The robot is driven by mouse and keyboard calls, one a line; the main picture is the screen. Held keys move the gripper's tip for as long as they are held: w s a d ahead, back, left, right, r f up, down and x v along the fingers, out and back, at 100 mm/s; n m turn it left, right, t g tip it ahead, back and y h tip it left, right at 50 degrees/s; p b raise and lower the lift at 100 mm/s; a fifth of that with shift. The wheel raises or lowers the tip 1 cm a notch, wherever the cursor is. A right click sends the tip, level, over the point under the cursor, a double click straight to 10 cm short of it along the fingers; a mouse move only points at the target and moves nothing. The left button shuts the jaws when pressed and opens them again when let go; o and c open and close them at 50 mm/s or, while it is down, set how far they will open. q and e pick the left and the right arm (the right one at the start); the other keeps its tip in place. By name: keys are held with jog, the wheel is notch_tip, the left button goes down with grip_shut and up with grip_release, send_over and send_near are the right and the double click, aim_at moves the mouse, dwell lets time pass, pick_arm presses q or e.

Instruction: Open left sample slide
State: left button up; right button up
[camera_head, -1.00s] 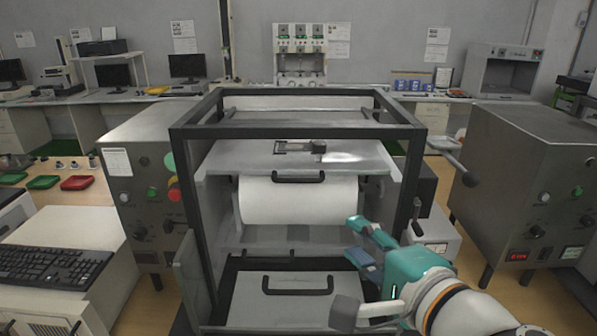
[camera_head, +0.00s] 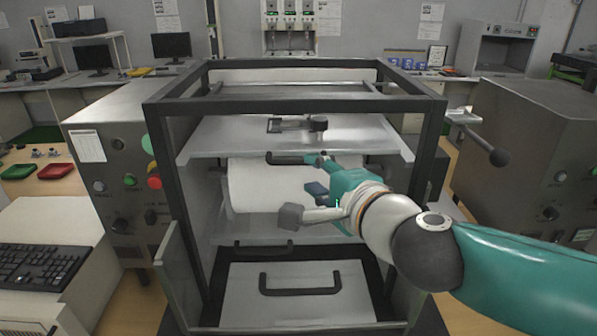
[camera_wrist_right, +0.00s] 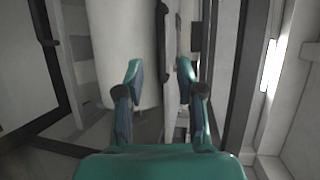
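A dark-framed testing machine (camera_head: 157,200) stands in front of me. Its upper grey slide (camera_head: 230,133) has a black handle (camera_head: 283,158) on its front edge, above a large white roll (camera_head: 245,190). I cannot tell which part is the left sample slide. My right gripper (camera_head: 318,174) is at the right end of this handle, partly covering it. In the right wrist view the gripper (camera_wrist_right: 160,75) is open; the black handle (camera_wrist_right: 163,40) lies ahead between its fingers, and I see no grip on it. My left gripper is not in view.
Lower down, a grey panel (camera_head: 330,312) carries another black handle (camera_head: 300,290), with a smaller one (camera_head: 264,247) behind it. Grey control cabinets stand at left (camera_head: 100,115) and right (camera_head: 520,130). A keyboard (camera_head: 40,270) lies at the left. Frame posts stand close around the right arm.

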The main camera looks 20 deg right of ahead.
aim_at(298, 164)
jog(key=b+x, duration=0.1)
jog(key=x, duration=0.6)
jog(key=shift+w, duration=0.3)
grip_shut()
jog(key=shift+f, duration=0.1)
